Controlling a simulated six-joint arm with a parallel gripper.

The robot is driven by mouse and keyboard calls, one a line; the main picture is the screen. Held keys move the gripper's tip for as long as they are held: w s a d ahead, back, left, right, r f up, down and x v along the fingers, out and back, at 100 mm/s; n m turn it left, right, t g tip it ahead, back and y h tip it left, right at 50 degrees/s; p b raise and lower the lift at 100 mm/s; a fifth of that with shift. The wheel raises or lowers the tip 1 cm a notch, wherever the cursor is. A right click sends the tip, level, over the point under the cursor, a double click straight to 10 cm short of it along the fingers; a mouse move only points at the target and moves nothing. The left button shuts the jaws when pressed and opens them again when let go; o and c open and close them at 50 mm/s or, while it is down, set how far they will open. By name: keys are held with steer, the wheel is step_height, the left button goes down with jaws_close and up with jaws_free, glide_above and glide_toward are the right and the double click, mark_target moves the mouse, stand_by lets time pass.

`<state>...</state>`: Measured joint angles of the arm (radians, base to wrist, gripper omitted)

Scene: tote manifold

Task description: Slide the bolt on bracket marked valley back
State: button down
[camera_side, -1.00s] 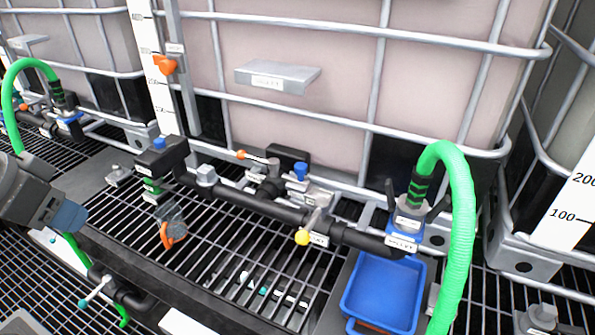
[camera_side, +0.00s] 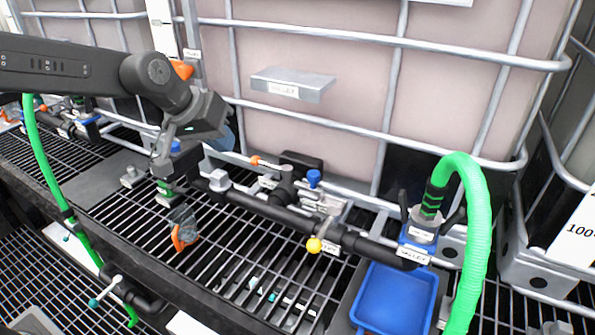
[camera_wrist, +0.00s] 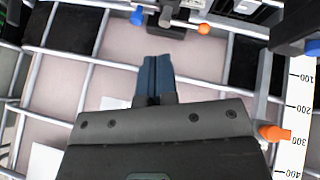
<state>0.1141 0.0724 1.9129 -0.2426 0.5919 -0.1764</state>
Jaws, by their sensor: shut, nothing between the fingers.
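A metal bracket with a blue-knobbed bolt (camera_side: 313,179) is fixed behind the black pipe, near the middle of the side view. A small label on it is too small to read there. In the wrist view, a blue knob (camera_wrist: 137,16) shows at the top edge.
The black pipe (camera_side: 260,208) carries an orange-tipped lever (camera_side: 254,160) and a yellow-tipped lever (camera_side: 314,245). A green hose (camera_side: 474,220) and blue tray (camera_side: 395,300) stand right. An orange pointer (camera_wrist: 273,133) is beside the scale.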

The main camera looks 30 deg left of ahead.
steer(key=n, duration=0.2)
glide_toward(314, 177)
steer(key=shift+h, duration=0.3)
steer(key=a, duration=0.2)
steer(key=s+a, duration=0.1)
steer(key=a, duration=0.1)
steer(key=shift+a+r, duration=0.1)
steer(key=shift+r, duration=0.2)
steer(key=x, duration=1)
steer(key=shift+a, duration=0.1)
steer(key=shift+d, duration=2.15)
steer(key=shift+r, duration=0.1)
steer(key=v, duration=1)
steer(key=shift+a, duration=0.1)
